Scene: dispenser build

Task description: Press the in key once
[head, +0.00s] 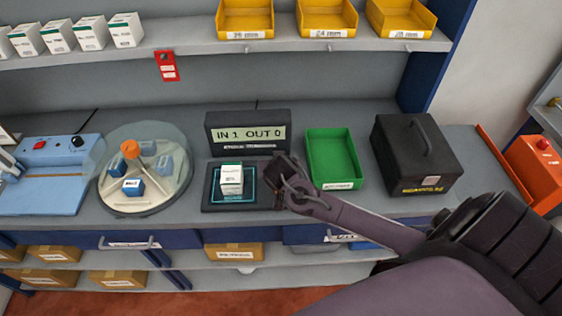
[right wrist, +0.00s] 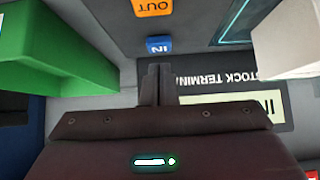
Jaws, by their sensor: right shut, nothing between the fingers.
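The stock terminal's display (head: 248,134) reads IN 1 OUT 0. In front of it lies a dark pad (head: 212,199) with a white and green box (head: 231,180) on it. The blue IN key (right wrist: 158,46) and the orange OUT key (right wrist: 155,7) show in the right wrist view; in the head view my gripper largely hides them. My right gripper (head: 283,180) is at the pad's right side, shut and empty. In the right wrist view its fingertips (right wrist: 158,70) are right beside the IN key; I cannot tell whether they touch it. My left gripper is not in view.
A green tray (head: 333,183) stands just right of my right gripper, with a black case (head: 417,157) beyond it. A round clear-covered dish (head: 121,201) and a blue device (head: 49,200) stand at left. A shelf with yellow bins (head: 326,31) hangs above.

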